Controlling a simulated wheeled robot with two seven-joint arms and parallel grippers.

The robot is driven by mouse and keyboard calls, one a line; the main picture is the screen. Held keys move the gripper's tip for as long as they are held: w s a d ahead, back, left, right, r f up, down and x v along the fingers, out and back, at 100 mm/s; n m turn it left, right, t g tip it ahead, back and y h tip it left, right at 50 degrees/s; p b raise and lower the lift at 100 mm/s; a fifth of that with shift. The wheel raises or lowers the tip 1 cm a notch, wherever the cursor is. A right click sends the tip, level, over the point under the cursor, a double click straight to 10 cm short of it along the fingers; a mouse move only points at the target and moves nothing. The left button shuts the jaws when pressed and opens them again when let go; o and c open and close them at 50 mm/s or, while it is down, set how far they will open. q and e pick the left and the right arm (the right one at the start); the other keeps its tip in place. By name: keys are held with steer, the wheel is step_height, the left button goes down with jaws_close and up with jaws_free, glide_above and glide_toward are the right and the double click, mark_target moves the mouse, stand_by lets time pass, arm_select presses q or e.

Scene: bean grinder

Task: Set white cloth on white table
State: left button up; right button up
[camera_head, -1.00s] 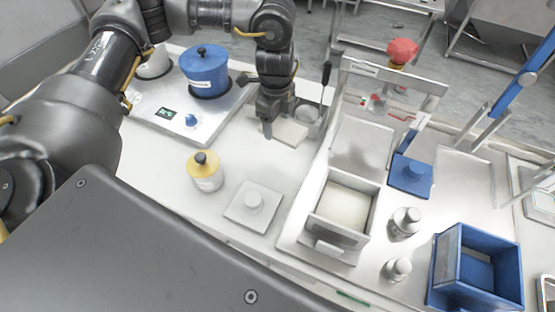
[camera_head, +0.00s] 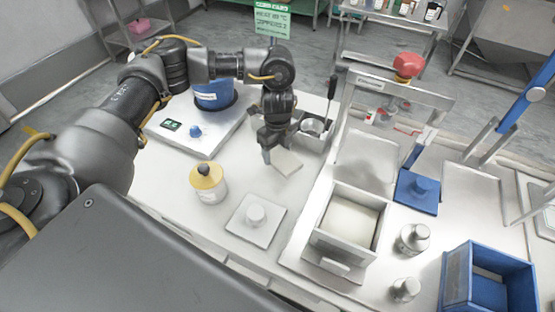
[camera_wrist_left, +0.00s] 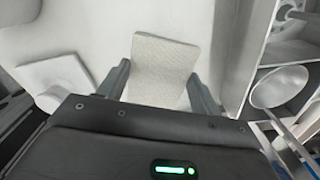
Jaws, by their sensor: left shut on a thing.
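The white cloth (camera_head: 288,163), a small off-white square pad, is in my left gripper (camera_head: 275,153) in the head view. In the left wrist view the cloth (camera_wrist_left: 163,62) lies between the two fingers of the left gripper (camera_wrist_left: 158,76), which are shut on its sides. The cloth is over the white table (camera_head: 228,152), between the yellow-lidded jar and the grinder base. Whether it touches the table top I cannot tell. My right gripper is not in view.
A metal container (camera_head: 316,126) with a ladle is just behind. A scale with a blue pot (camera_head: 213,94) is at left. A white box (camera_head: 349,222) is at right.

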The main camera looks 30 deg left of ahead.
mark_target(278, 154)
arm_select(q)
step_height(278, 154, down, 4)
steer(key=shift+f, duration=0.1)
stand_by(0.4)
steer(key=o, duration=1)
steer(key=shift+f, duration=0.1)
steer(key=shift+c, duration=0.2)
steer(key=shift+r, duration=0.3)
step_height(278, 154, up, 12)
steer(key=shift+f, duration=0.1)
